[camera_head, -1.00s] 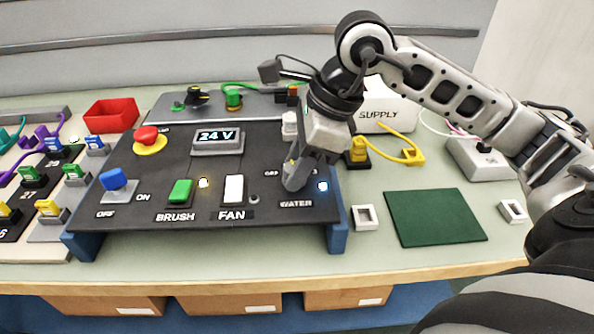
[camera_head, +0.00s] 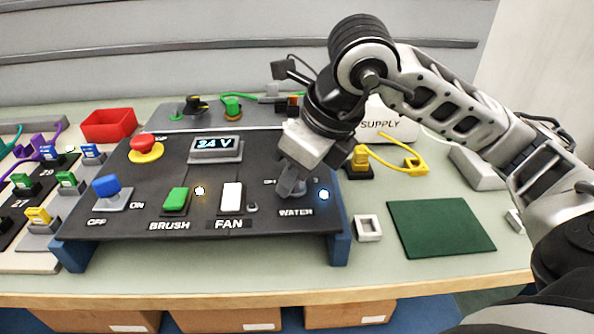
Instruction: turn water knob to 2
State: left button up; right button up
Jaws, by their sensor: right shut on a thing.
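The water knob (camera_head: 301,186) sits on the dark control panel (camera_head: 190,215) above the WATER label. Only a small part of it shows beside my right gripper (camera_head: 290,188). The gripper points down at the knob and is shut on it; its fingers hide most of the knob and the numbers around it, so I cannot read its setting. A bluish-white light (camera_head: 324,195) glows right of the knob. My left gripper is not in view.
The panel also carries a white FAN switch (camera_head: 231,197), a green BRUSH switch (camera_head: 176,200), a blue switch (camera_head: 108,187), a red button (camera_head: 143,144) and a 24 V display (camera_head: 215,146). A green mat (camera_head: 440,228) lies right of the panel.

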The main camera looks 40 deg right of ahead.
dwell(0.4)
jog(key=o, duration=1)
jog(key=shift+c, duration=0.2)
pick_arm(q)
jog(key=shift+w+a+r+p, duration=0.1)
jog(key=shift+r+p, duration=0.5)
jog(key=shift+p, duration=0.8)
pick_arm(e)
jog(key=v, duration=1.6)
jog(key=shift+s, duration=0.1)
